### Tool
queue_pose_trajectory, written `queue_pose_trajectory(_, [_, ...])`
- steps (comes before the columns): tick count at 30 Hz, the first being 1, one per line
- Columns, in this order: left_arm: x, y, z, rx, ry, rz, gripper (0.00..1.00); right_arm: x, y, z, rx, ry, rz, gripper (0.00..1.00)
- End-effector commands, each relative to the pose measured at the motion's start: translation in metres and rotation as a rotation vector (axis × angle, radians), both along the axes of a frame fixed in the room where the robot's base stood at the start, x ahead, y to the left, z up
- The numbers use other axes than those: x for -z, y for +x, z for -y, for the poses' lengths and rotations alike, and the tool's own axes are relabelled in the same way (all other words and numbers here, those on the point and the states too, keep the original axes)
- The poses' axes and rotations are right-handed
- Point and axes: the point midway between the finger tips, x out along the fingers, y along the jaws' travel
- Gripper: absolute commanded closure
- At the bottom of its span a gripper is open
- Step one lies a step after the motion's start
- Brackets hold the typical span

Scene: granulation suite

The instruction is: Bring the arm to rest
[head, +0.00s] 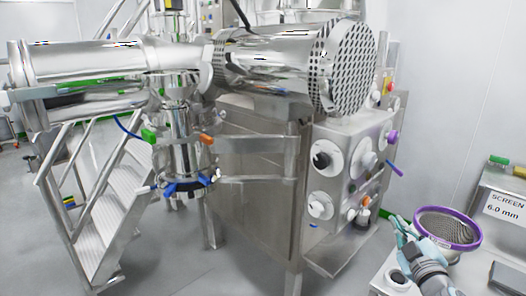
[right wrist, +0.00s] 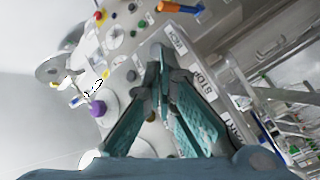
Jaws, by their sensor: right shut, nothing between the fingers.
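My right gripper (head: 402,232) shows at the lower right of the head view, with its arm coming in from the bottom edge. It is over the near end of a grey bench, just left of a purple-rimmed sieve screen (head: 447,228). In the right wrist view the gripper (right wrist: 160,68) has its teal-padded fingers converging at the tips, shut with nothing between them. Beyond the fingers is a pale panel (right wrist: 125,75) with knobs and labels. My left gripper does not show in either view.
A steel machine cabinet (head: 255,175) with a knobbed control panel (head: 335,135) stands left of the gripper. A large perforated drum (head: 345,65) juts out above it. Metal steps (head: 115,200) stand at the left. A sign reading "SCREEN 6.0 mm" (head: 505,207) is at the right edge.

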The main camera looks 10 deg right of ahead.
Motion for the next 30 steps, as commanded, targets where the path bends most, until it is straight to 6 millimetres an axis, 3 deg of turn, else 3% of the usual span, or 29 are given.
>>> queue_pose_trajectory(4, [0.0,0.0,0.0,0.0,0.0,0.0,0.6,0.082,-0.042,-0.03,0.086,0.181,-0.191,1.0])
queue_pose_trajectory(6, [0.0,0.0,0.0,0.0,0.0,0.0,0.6,0.131,-0.079,-0.051,0.144,0.291,-0.335,1.0])
queue_pose_trajectory(9, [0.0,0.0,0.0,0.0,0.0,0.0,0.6,0.182,-0.134,-0.082,0.21,0.418,-0.529,1.0])
queue_pose_trajectory(15, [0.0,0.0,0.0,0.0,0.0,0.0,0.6,0.234,-0.228,-0.134,0.286,0.585,-0.831,1.0])
queue_pose_trajectory(22, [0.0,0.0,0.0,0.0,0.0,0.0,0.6,0.252,-0.326,-0.188,0.333,0.728,-1.127,1.0])
queue_pose_trajectory(25, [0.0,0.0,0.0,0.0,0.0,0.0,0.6,0.297,-0.316,-0.183,0.35,0.724,-1.148,1.0])
queue_pose_trajectory(30, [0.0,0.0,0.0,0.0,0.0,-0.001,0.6,0.375,-0.317,-0.175,0.377,0.727,-1.18,1.0])
